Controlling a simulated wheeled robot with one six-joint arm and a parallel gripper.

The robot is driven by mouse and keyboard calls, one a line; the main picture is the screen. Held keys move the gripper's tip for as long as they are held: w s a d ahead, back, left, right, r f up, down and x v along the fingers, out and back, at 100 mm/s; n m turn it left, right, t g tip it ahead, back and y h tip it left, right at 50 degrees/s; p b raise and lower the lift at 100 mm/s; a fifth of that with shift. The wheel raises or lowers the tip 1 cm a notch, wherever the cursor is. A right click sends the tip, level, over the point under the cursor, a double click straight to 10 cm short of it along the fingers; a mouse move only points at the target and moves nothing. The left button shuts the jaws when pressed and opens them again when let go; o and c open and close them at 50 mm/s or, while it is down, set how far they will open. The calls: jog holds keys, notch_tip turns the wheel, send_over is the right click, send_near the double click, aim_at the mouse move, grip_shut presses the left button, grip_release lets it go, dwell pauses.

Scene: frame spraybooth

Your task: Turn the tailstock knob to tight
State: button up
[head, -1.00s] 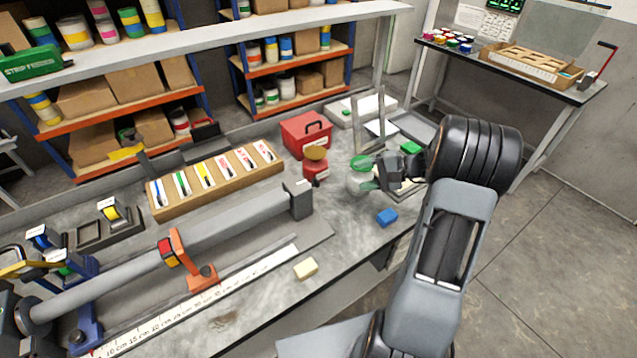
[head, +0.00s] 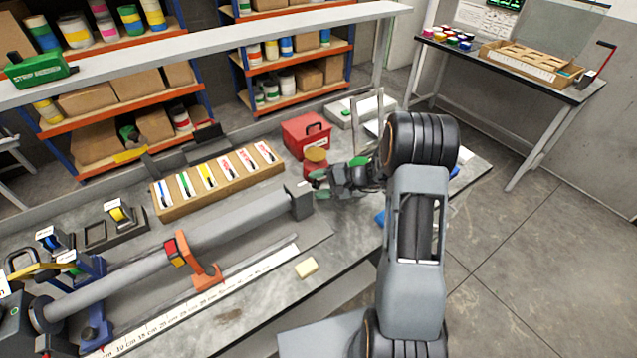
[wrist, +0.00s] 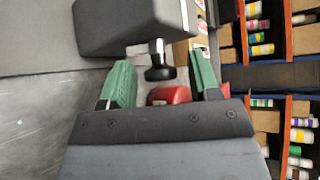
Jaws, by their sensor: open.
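The tailstock is the grey block (head: 301,204) at the right end of the long grey beam on the bench. In the wrist view, the tailstock (wrist: 130,25) fills the upper middle. Its knob (wrist: 160,73) is small and black on a short metal stem, and stands in the gap between my green finger pads. My gripper (wrist: 162,62) is open, with a pad on each side of the knob and space showing on both sides. In the head view, my gripper (head: 320,187) is at the tailstock's right end, and I cannot make out the knob there.
A red pot with an orange-brown lid (head: 315,155) and a red toolbox (head: 306,135) stand behind my gripper. A wooden rack of labelled tools (head: 218,180) lies behind the beam.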

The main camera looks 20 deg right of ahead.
jog(key=shift+a, duration=0.1)
jog(key=c, duration=0.9)
